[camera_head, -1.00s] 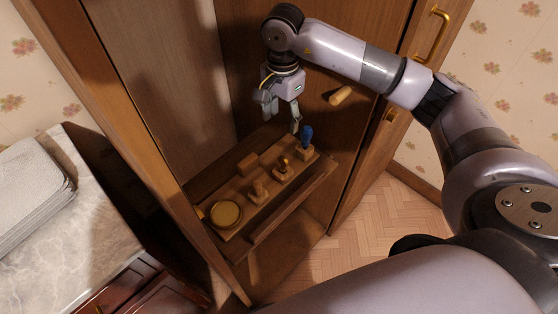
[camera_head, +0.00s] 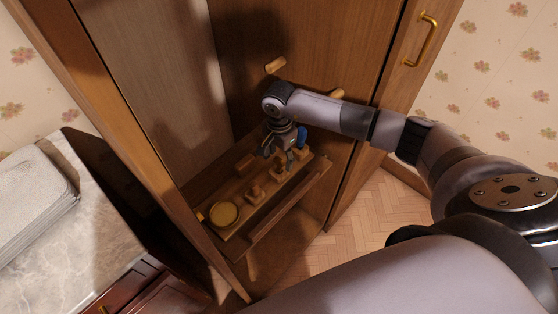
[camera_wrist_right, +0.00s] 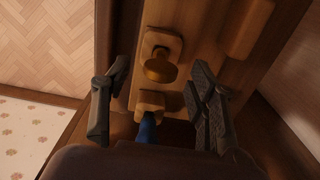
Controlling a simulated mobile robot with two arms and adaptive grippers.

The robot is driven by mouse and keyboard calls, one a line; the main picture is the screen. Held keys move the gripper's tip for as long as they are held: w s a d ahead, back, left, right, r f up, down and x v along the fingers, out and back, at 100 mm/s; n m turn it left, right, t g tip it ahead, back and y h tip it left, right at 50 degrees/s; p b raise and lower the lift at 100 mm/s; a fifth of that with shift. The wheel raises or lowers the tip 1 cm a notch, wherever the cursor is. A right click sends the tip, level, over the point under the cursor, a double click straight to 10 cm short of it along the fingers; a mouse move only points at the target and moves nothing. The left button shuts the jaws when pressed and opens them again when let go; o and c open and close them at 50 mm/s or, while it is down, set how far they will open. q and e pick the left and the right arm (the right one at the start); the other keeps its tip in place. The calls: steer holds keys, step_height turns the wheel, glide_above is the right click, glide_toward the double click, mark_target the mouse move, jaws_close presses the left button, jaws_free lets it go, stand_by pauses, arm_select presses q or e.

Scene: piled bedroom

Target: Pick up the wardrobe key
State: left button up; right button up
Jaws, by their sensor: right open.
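No object here is plainly recognisable as the wardrobe key. A wooden rack (camera_head: 233,248) inside the wardrobe carries several small wooden blocks with upright pieces. One block holds a blue-handled piece (camera_head: 302,134), also in the right wrist view (camera_wrist_right: 147,126). The neighbouring block holds a rounded brass piece (camera_wrist_right: 159,66). My right gripper (camera_head: 279,160) is open, low over the right part of the rack, and partly hides the blocks. In the right wrist view its fingers stand on either side of the blue piece, with gaps. My left gripper is not in view.
A round yellow dish (camera_head: 224,213) lies at the rack's left end. Wooden pegs (camera_head: 275,65) stick out of the wardrobe's back. The side panel (camera_head: 130,130) and the door with a brass handle (camera_head: 429,35) flank the space. A marble-topped cabinet (camera_head: 85,235) stands left.

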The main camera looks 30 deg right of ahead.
steer(key=shift+f, duration=0.75)
steer(key=shift+c, duration=0.3)
steer(key=c, duration=1.1)
steer(key=shift+r, duration=0.1)
